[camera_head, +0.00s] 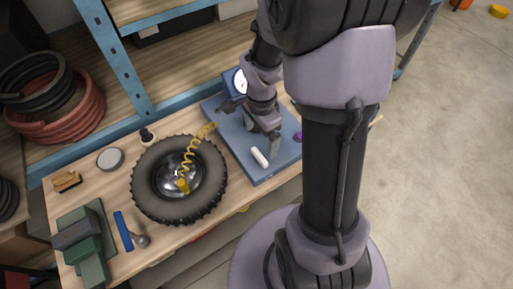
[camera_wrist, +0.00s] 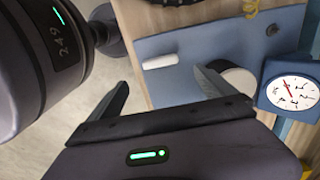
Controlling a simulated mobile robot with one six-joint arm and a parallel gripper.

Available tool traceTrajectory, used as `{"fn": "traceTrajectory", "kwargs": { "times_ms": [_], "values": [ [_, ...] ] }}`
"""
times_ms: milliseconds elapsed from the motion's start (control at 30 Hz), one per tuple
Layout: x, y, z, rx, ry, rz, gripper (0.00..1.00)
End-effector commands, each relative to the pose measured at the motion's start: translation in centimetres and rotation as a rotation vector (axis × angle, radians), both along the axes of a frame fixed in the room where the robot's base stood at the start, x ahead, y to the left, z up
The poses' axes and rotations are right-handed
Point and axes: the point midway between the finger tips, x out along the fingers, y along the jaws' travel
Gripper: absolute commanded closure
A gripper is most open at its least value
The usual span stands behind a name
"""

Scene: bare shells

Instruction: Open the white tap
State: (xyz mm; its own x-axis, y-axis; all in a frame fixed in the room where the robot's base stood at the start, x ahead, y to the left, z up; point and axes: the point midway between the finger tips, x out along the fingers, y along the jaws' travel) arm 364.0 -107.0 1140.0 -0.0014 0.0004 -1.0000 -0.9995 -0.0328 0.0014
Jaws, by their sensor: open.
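The white tap handle (camera_head: 260,157) is a short white bar on the blue panel (camera_head: 264,174) that lies on the bench. It also shows in the wrist view (camera_wrist: 160,61), where it lies roughly across the picture. My gripper (camera_head: 272,138) is over the panel, close to the handle in the head view. In the wrist view my gripper (camera_wrist: 162,77) has its two fingers spread apart, with the handle seen beyond the gap between them. Nothing is between the fingers. Contact with the handle does not show. My arm hides part of the panel.
A dial gauge (camera_wrist: 292,91) and a round white-topped knob (camera_wrist: 238,82) sit near the right finger in the wrist view. A wheel (camera_head: 180,180) with a yellow coiled hose (camera_head: 196,148) lies left of the panel. A blue-handled hammer (camera_head: 124,231) lies farther left.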

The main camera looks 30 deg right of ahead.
Motion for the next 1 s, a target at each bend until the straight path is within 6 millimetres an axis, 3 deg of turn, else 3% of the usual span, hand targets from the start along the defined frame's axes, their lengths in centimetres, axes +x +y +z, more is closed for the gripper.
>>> {"fn": "traceTrajectory", "kwargs": {
  "times_ms": [100, 300, 500, 733, 1000],
  "values": [
    [-0.1, 0.0, -3.9, 0.001, 0.004, 0.001, 0.05],
    [-0.1, 0.0, -8.2, 0.001, 0.002, 0.001, 0.05],
    [0.0, 0.0, -9.7, 0.0, 0.0, 0.001, 0.05],
    [0.0, 0.0, -9.7, 0.0, -0.001, 0.001, 0.05],
    [0.0, 0.0, -9.7, 0.0, -0.001, 0.001, 0.56]
  ]
}}
